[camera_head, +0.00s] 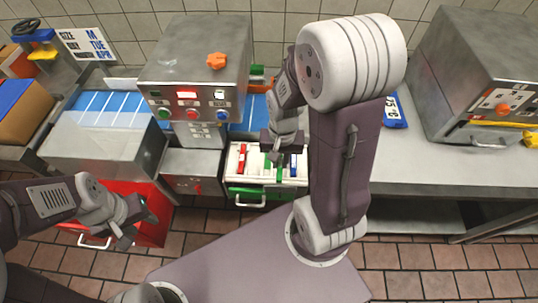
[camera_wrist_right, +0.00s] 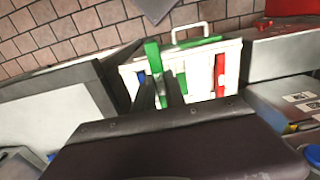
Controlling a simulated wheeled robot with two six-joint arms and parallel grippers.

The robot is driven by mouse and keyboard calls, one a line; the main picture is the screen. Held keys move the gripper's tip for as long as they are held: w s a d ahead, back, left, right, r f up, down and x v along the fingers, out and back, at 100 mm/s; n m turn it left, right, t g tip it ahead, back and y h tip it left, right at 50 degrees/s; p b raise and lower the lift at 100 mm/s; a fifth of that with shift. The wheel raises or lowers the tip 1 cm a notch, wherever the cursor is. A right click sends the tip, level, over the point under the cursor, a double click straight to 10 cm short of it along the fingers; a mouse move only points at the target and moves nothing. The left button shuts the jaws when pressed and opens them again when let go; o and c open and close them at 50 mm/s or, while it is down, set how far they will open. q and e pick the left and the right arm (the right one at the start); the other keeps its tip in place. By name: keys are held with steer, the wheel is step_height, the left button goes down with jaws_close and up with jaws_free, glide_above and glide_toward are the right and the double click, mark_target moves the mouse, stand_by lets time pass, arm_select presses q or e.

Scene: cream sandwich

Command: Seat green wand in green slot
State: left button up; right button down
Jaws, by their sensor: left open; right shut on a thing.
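My right gripper (camera_head: 279,160) is over the open drawer with the white slotted tray (camera_head: 254,160) in the head view. In the right wrist view its dark fingers (camera_wrist_right: 160,92) are shut on the green wand (camera_wrist_right: 153,56), whose far part sticks out past the fingertips over the tray. The wand also shows in the head view (camera_head: 280,173). Other green shows in the tray beside the fingers. I cannot tell whether the wand's end is inside the slot or above it. My left gripper (camera_head: 138,222) is open and empty by the red drawer.
A red piece (camera_wrist_right: 220,74) and a blue piece (camera_wrist_right: 141,76) lie in the tray. The drawer has a green front (camera_head: 250,192). A red drawer (camera_head: 152,226) stands open at left. A steel machine (camera_head: 195,55) rises behind. The right counter is mostly clear.

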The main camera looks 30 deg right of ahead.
glide_above(268, 161)
step_height(268, 161, down, 5)
steer(key=shift+a, duration=0.1)
step_height(268, 161, down, 4)
steer(key=shift+f, duration=0.1)
steer(key=c, duration=1.4)
jaws_free()
step_height(268, 161, up, 12)
steer(key=s+a+n, duration=0.1)
steer(key=s+n, duration=0.1)
steer(key=s+a+n, duration=0.2)
steer(key=s, duration=0.1)
steer(key=s+a+n+t+p, duration=0.1)
steer(key=s+n, duration=0.1)
steer(key=s, duration=0.1)
steer(key=shift+s+a+f, duration=0.1)
steer(key=shift+a, duration=0.3)
